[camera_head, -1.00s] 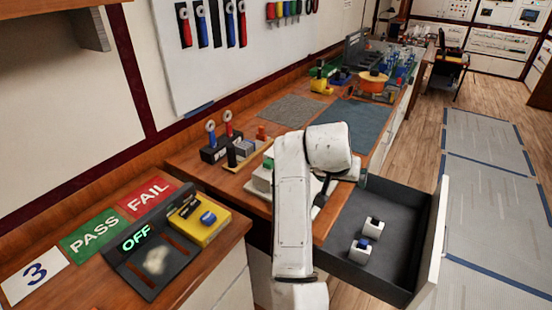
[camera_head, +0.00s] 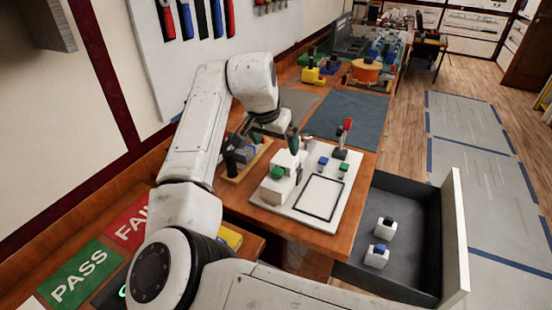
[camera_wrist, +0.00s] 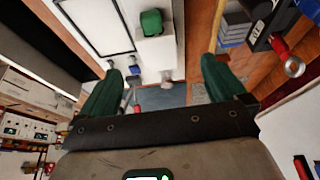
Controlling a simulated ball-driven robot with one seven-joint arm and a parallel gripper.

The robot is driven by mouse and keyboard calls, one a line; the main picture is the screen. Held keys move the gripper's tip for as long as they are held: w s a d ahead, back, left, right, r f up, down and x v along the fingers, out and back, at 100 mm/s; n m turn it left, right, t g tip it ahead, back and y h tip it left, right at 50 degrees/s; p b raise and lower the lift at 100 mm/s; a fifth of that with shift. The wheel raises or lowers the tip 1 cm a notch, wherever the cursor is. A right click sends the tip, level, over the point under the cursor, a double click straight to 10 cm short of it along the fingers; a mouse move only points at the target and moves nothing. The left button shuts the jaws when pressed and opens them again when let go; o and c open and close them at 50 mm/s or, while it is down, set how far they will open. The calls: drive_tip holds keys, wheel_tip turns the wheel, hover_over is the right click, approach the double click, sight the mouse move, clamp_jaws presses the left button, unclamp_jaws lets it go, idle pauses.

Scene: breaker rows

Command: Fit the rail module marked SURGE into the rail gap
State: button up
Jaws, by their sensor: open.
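My gripper (camera_wrist: 162,75) is open with nothing between its green fingers. In the head view it hangs by the back left of a white board (camera_head: 300,212), partly hidden by my arm. Two small white modules lie in the open grey drawer, one with a black top (camera_head: 388,226) and one with a blue top (camera_head: 377,255). A white block with a green knob (camera_head: 277,174) stands on the board and also shows in the wrist view (camera_wrist: 151,22). No SURGE marking is readable. I cannot make out the rail gap for certain.
The drawer (camera_head: 415,250) stands open at the right of the bench. A tan rack with dark and grey blocks (camera_head: 247,160) sits left of the board. A red-topped lever (camera_head: 346,135) rises at its back. A blue-grey mat (camera_head: 348,120) behind is clear.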

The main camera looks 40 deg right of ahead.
sight(284, 160)
drive_tip(key=x, duration=0.5)
drive_tip(key=shift+d+p, duration=0.1)
drive_tip(key=shift+p, duration=0.2)
drive_tip(key=x, duration=0.2)
drive_tip(key=p+x, duration=0.1)
drive_tip(key=x, duration=0.1)
drive_tip(key=shift+s+d, duration=0.15)
drive_tip(key=shift+d, duration=0.2)
drive_tip(key=shift+d+f, duration=0.2)
drive_tip(key=shift+f, duration=0.3)
drive_tip(key=shift+c, duration=0.4)
drive_tip(key=c, duration=1.1)
drive_tip(key=shift+c, duration=0.2)
drive_tip(key=shift+r, duration=0.2)
